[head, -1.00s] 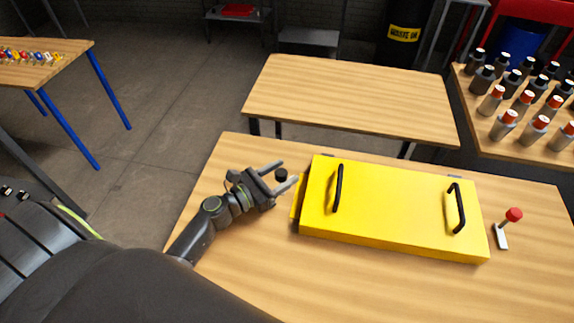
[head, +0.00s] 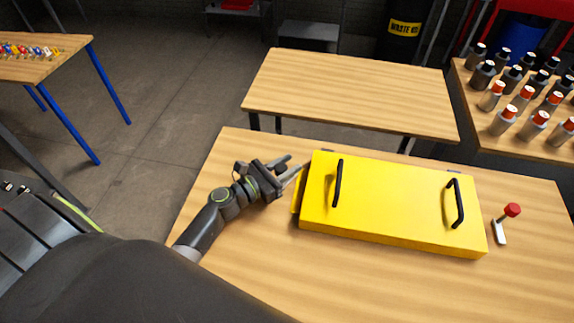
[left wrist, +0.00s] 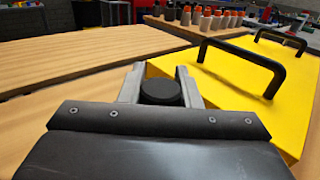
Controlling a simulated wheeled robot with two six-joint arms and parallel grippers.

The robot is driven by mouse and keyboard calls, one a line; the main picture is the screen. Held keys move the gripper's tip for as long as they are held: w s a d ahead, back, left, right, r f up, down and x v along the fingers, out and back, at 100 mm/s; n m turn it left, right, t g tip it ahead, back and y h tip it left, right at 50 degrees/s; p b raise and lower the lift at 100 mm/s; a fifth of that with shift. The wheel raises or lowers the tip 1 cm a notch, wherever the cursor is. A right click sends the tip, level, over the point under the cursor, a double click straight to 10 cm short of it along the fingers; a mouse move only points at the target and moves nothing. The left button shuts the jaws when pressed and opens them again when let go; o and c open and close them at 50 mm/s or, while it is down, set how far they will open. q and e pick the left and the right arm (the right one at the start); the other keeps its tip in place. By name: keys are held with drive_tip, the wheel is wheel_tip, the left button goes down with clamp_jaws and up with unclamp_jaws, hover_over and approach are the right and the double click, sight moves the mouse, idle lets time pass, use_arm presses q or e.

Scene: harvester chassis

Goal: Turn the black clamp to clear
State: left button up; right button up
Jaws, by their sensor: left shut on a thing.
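The black clamp (left wrist: 161,92) has a round black knob top in the left wrist view. It sits between the two fingers of my left gripper (left wrist: 160,88), which are shut on it. In the head view my left gripper (head: 287,167) reaches in from the left, at the left end of the yellow chassis box (head: 390,205). There the clamp is mostly hidden by the fingers. My right gripper is not in view.
The yellow box has two black handles (head: 338,183) on top. The wooden table (head: 240,290) is clear in front. Bottles (head: 503,120) stand on another table at the back right.

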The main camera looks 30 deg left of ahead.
use_arm(q)
drive_tip(key=shift+n+y, duration=0.3)
drive_tip(key=shift+y, duration=0.1)
drive_tip(key=n+t+y, duration=0.1)
drive_tip(key=y, duration=0.1)
drive_tip(key=shift+a+n+y, duration=0.1)
drive_tip(key=shift+n+y, duration=0.2)
drive_tip(key=shift+n, duration=0.1)
drive_tip(key=shift+a+n+t+y+b, duration=0.2)
drive_tip(key=shift+n+y+b, duration=0.15)
drive_tip(key=shift+n+y, duration=0.65)
drive_tip(key=shift+a+n+t+y+b, duration=0.25)
drive_tip(key=shift+n+y, duration=0.25)
drive_tip(key=shift+y, duration=0.9)
drive_tip(key=shift+n+y, duration=0.3)
drive_tip(key=shift+y, duration=0.1)
drive_tip(key=o, duration=1)
drive_tip(key=shift+c, duration=0.2)
drive_tip(key=shift+d, duration=0.1)
